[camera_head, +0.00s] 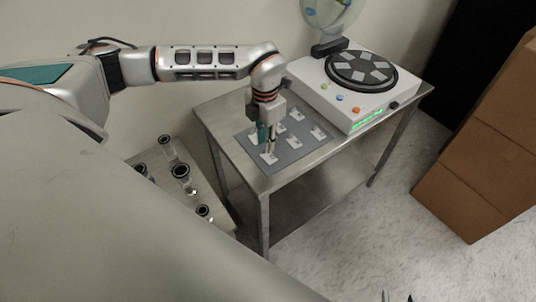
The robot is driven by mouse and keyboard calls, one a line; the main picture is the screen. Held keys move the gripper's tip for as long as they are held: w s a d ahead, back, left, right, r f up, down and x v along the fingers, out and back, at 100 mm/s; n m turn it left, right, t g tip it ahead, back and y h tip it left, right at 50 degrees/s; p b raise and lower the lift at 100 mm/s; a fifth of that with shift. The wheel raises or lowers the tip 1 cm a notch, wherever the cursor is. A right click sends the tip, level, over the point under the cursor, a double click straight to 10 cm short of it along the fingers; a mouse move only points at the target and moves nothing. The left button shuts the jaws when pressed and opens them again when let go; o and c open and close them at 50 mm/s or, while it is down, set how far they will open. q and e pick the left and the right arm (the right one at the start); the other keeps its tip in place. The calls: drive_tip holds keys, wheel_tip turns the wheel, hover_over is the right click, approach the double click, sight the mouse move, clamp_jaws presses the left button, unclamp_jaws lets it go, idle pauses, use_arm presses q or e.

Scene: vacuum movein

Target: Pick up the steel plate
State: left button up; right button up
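My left gripper (268,152) points down over a grey mat (292,155) that carries several small white holders (318,133). Its fingertips are close to the holder at the mat's front left (269,158). I cannot tell whether the fingers are open or shut, or whether a thin plate is between them. No steel plate can be made out clearly at the holders. Several grey square plates (381,65) lie on the round black disc (351,79) of the white machine. Two dark tips of my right gripper (397,297) show, apart, at the bottom edge.
The machine (318,88), with coloured buttons and a glass dome (331,14) behind, fills the right of the steel table (221,110). Cardboard boxes (486,140) stand right. Floor between is clear.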

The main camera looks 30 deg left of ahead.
use_arm(q)
drive_tip(key=shift+f, duration=1.15)
clamp_jaws()
drive_tip(key=shift+r, duration=0.15)
